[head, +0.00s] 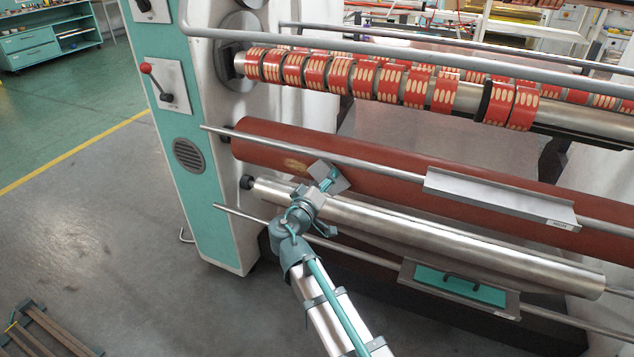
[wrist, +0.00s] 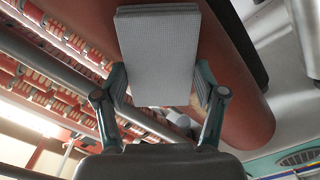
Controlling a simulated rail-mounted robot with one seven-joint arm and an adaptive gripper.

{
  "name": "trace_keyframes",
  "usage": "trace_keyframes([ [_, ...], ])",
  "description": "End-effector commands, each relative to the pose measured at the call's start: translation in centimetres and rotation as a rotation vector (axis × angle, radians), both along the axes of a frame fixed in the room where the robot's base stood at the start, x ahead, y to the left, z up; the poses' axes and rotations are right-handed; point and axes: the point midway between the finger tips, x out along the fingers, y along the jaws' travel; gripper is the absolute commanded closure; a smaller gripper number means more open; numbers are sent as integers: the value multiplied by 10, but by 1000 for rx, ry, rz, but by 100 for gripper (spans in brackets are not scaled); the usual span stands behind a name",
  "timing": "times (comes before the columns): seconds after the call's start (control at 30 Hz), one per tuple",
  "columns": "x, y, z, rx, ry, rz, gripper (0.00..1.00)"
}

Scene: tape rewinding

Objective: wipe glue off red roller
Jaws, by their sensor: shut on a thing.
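The red roller (head: 400,185) runs across the machine from upper left to lower right. A pale tan glue patch (head: 291,164) shows near its left end. My gripper (head: 327,176) is at the roller's front, just right of the patch. It is shut on a flat grey wiping pad (head: 338,172). In the wrist view, the pad (wrist: 158,55) stands between the fingers of my gripper (wrist: 160,85), with the red roller (wrist: 235,100) behind it. I cannot tell whether the pad touches the roller.
A steel roller (head: 430,237) lies below the red one. A thin rail (head: 370,166) with a metal plate (head: 500,195) crosses in front of the red roller. Red tape rolls (head: 400,84) sit above. A tray with a teal pad (head: 460,285) is at lower right. Open floor (head: 110,235) lies left.

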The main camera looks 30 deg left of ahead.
Motion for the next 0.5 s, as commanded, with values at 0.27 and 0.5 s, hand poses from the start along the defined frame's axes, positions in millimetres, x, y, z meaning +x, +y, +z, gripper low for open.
trace_keyframes([
  [0.27, 1, -2, -2, 0, 1, 1, 58],
  [0.5, 1, 6, -1, 0, 0, 3, 58],
])
